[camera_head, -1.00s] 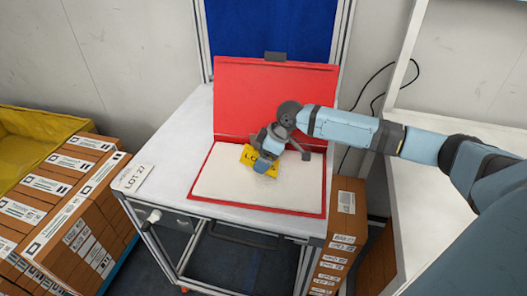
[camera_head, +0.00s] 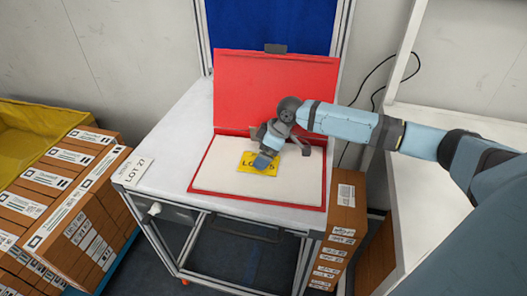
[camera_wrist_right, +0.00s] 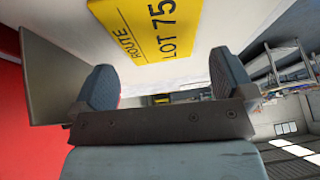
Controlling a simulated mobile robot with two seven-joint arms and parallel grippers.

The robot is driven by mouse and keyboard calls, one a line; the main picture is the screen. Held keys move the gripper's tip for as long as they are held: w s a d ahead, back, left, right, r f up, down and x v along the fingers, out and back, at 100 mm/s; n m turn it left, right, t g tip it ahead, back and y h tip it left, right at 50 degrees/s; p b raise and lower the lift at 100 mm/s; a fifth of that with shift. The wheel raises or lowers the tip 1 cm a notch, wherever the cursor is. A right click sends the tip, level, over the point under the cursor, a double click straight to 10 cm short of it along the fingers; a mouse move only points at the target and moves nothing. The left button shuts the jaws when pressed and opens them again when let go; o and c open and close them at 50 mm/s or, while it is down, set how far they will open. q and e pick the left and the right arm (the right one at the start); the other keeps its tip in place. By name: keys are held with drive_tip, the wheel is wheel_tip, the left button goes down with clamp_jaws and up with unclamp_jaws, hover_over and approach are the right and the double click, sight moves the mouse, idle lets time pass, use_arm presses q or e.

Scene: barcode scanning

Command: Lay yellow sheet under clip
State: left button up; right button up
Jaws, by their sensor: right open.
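A dark tab (camera_head: 275,48) sits at the folder lid's top edge. My left gripper is not in view.
The folder lies on a white table (camera_head: 185,125), its lid upright. A LOT 27 card (camera_head: 132,172) is at the table's left edge. Brown boxes (camera_head: 65,215) stand at the left and a brown box (camera_head: 343,215) at the right.

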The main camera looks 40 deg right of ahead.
drive_tip(key=v, duration=1.3)
drive_tip(key=shift+r+b, duration=0.4)
drive_tip(key=shift+s, duration=0.1)
drive_tip(key=shift+n+g, duration=0.3)
drive_tip(key=shift+n, duration=0.2)
drive_tip(key=s+a+f, duration=0.1)
drive_tip(key=a+f, duration=0.2)
drive_tip(key=s+a+f, duration=0.2)
drive_tip(key=a+f, duration=0.1)
drive_tip(key=s+a+f, duration=0.1)
drive_tip(key=a+f, duration=0.2)
drive_tip(key=shift+s+a, duration=0.2)
drive_tip(key=shift+s, duration=0.2)
drive_tip(key=s+a+f, duration=0.6)
drive_tip(key=s+a, duration=0.2)
drive_tip(key=s+d+f+m+t+h, duration=0.15)
drive_tip(key=s+m+h, duration=0.45)
drive_tip(key=s, duration=1)
drive_tip(key=w+a+f+m+t+y+p, duration=0.1)
drive_tip(key=w+a+f+t+y+p, duration=0.4)
drive_tip(key=a+f+t+p, duration=0.1)
drive_tip(key=shift+w+f+t, duration=0.35)
drive_tip(key=shift+f+t, duration=0.1)
drive_tip(key=shift+f, duration=0.45)
